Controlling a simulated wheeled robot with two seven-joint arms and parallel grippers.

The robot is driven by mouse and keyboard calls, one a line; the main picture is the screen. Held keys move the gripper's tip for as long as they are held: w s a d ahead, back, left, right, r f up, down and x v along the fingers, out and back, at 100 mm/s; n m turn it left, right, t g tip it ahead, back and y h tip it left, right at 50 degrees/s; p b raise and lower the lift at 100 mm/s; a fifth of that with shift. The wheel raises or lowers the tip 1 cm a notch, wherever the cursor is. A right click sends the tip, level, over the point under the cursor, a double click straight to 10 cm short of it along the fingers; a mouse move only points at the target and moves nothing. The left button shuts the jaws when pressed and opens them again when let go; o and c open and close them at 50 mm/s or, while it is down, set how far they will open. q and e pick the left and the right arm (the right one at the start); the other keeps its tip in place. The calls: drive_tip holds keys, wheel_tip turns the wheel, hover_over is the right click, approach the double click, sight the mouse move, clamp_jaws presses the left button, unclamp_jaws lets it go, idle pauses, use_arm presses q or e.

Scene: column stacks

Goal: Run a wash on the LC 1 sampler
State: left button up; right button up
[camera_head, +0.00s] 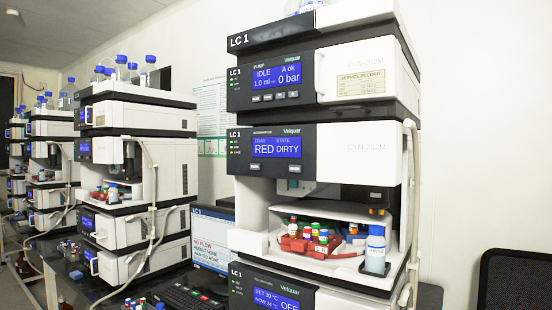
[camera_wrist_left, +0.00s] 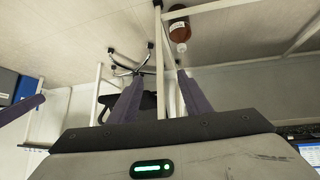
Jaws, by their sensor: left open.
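The LC 1 sampler (camera_head: 372,150) is the second module of the near stack in the head view. My left gripper (camera_wrist_left: 156,92) shows only in the left wrist view, open and empty, away from the sampler. My right gripper is in neither view.
The LC 1 pump (camera_head: 277,76) above reads IDLE, 0 bar. A lower module (camera_head: 278,297) reads OFF. A monitor (camera_head: 211,243) and keyboard (camera_head: 187,298) stand left of the stack. The left wrist view shows a brown bottle (camera_wrist_left: 179,28), white frame legs and a wheeled chair base (camera_wrist_left: 130,68).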

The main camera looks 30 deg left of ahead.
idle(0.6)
use_arm(q)
clamp_jaws()
drive_tip(key=shift+s+f, duration=0.1)
idle(1.5)
